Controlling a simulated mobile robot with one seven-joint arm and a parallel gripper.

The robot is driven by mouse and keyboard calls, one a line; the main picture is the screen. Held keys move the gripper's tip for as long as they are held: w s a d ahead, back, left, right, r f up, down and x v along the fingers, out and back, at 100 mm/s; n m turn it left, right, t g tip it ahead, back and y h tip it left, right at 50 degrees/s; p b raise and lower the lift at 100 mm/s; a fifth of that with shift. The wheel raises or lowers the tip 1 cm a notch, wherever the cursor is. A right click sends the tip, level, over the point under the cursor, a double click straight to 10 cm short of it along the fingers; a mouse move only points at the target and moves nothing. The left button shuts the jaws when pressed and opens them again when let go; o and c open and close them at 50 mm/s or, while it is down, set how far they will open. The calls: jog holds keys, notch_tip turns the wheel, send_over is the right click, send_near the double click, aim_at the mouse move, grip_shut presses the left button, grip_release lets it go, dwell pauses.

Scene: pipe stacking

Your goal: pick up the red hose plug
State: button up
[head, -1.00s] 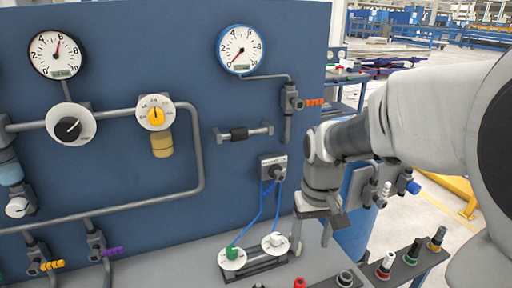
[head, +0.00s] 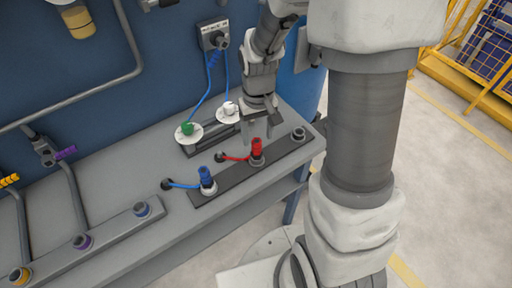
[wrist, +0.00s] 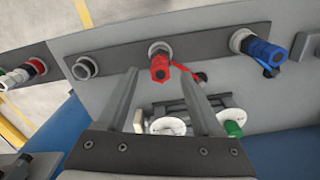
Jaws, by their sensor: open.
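The red hose plug (head: 257,149) stands upright in a socket on the dark strip on the bench, with a red hose running left from it. My gripper (head: 257,128) is open and empty, pointing down just behind the plug. In the wrist view its two fingers (wrist: 158,80) are spread apart, and the plug does not appear gripped. Whether a finger touches it I cannot tell.
A blue plug (head: 206,176) stands in the same strip (head: 232,175), left of the red one. An empty socket (head: 298,134) is at its right. White discs with a green knob (head: 187,129) and a white knob (head: 230,107) are behind, near the blue panel.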

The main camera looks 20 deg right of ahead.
aim_at(257, 141)
notch_tip(257, 141, down, 5)
jog(key=shift+w+r+b, duration=0.1)
jog(key=shift+w+b, duration=0.05)
jog(key=shift+b, duration=0.15)
grip_shut()
dwell(1.3)
